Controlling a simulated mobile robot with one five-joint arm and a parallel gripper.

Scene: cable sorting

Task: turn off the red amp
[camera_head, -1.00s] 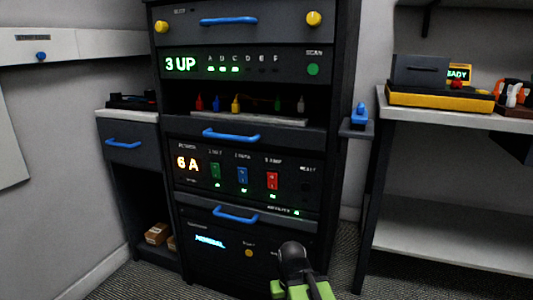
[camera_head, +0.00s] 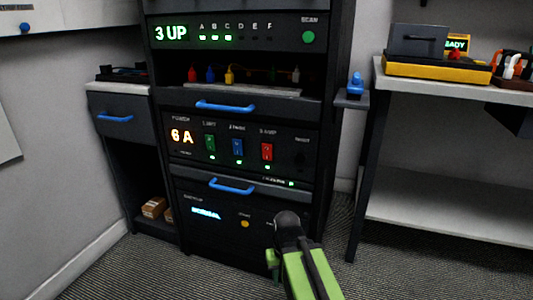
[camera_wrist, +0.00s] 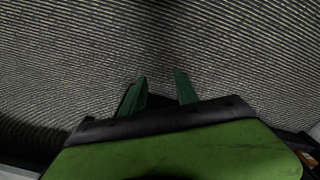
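The red switch (camera_head: 267,151) sits on the power panel (camera_head: 188,154) of the dark rack, right of a green switch (camera_head: 209,144) and a blue switch (camera_head: 237,148). A green light glows below each switch, and the panel display reads 6 A. The label above the red switch is too small to read surely. My gripper (camera_wrist: 161,82) points down at the carpet in the wrist view, its two green fingers apart with nothing between them. In the head view my arm is in front of the rack's lower right, below the red switch.
Blue drawer handles (camera_head: 225,106) stick out above and below the power panel. A small shelf with a blue object (camera_head: 355,86) juts out right of the rack. A white table (camera_head: 450,95) stands further right. Carpet (camera_head: 395,265) is clear at the front right.

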